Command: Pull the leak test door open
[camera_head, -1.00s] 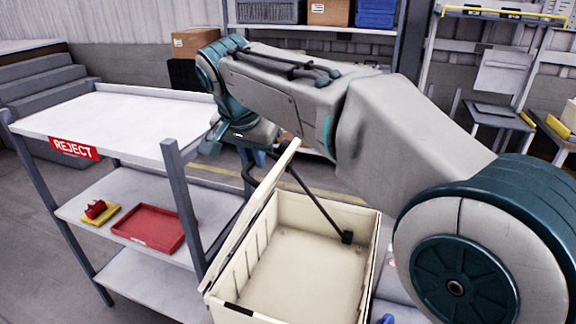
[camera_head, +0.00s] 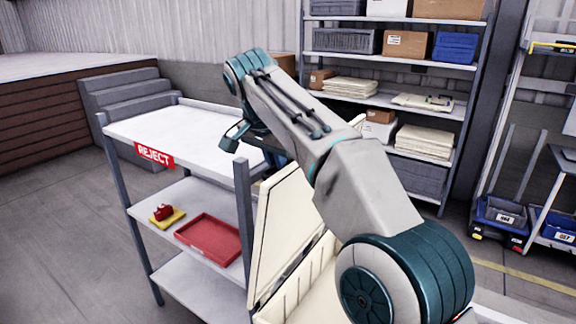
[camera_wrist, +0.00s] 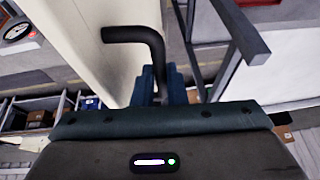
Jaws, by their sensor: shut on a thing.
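The leak test door is a cream panel (camera_head: 283,225) that stands raised along the left side of the cream box (camera_head: 312,282) in the head view. In the wrist view the door's face (camera_wrist: 85,38) fills the upper left, with a black bent handle (camera_wrist: 135,36) on it. My gripper (camera_wrist: 163,88) has its blue-teal fingers shut on the lower stem of this handle. In the head view my arm hides the door's upper right part and much of the box. The fingers' contact with the handle cannot be made out there.
A grey cart (camera_head: 242,207) with a red REJECT label stands close at the left of the door. A red tray (camera_head: 210,238) and a red-and-yellow item (camera_head: 167,213) lie on its middle shelf. A loaded rack (camera_head: 470,105) stands behind. Bare floor shows at the left.

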